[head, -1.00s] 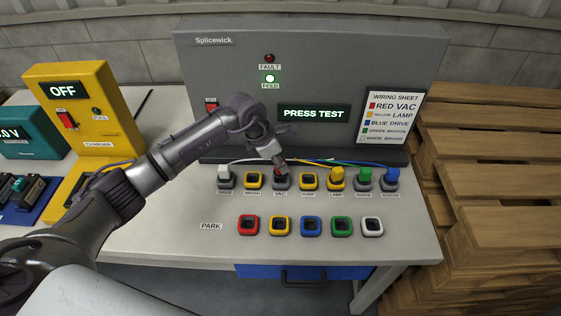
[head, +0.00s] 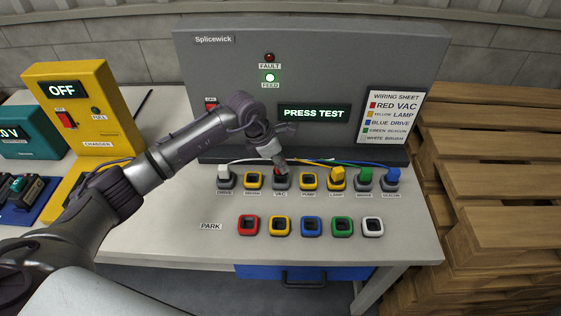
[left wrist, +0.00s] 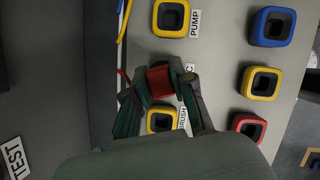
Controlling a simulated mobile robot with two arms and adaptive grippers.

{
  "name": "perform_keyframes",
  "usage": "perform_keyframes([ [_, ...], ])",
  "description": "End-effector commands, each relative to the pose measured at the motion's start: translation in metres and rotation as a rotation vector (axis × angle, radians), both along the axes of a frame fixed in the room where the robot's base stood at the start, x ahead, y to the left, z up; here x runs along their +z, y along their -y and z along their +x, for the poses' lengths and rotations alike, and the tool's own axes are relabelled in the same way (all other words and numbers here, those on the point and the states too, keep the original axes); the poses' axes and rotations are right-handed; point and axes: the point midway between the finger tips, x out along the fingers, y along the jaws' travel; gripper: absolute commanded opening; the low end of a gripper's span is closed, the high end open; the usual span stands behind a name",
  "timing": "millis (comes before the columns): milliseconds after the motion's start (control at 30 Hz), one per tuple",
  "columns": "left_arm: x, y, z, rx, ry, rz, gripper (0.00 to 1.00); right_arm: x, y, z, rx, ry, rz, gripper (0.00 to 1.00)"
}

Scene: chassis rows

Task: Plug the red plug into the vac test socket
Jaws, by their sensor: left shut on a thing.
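My left gripper (head: 281,173) points down over that socket and is shut on the red plug. In the left wrist view the red plug (left wrist: 160,80) sits between the two fingers (left wrist: 158,84). The plug and fingers hide most of the vac socket there, so I cannot tell how deep the plug sits. My right gripper is in neither view.
Empty yellow brush (head: 254,181) and pump (head: 309,182) sockets flank the vac socket. A white plug (head: 223,172) stands left; yellow (head: 337,175), green (head: 365,176) and blue (head: 392,176) plugs stand right. Empty park sockets (head: 311,227) line the front. The panel (head: 330,70) rises behind.

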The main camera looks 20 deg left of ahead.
Motion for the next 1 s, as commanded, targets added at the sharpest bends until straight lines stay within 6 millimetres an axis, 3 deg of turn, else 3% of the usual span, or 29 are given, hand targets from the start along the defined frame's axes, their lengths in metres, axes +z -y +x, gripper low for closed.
perform_keyframes([
  [1000,-0.024,0.000,0.000,0.000,0.000,0.000,0.00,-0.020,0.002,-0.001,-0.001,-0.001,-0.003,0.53],
])
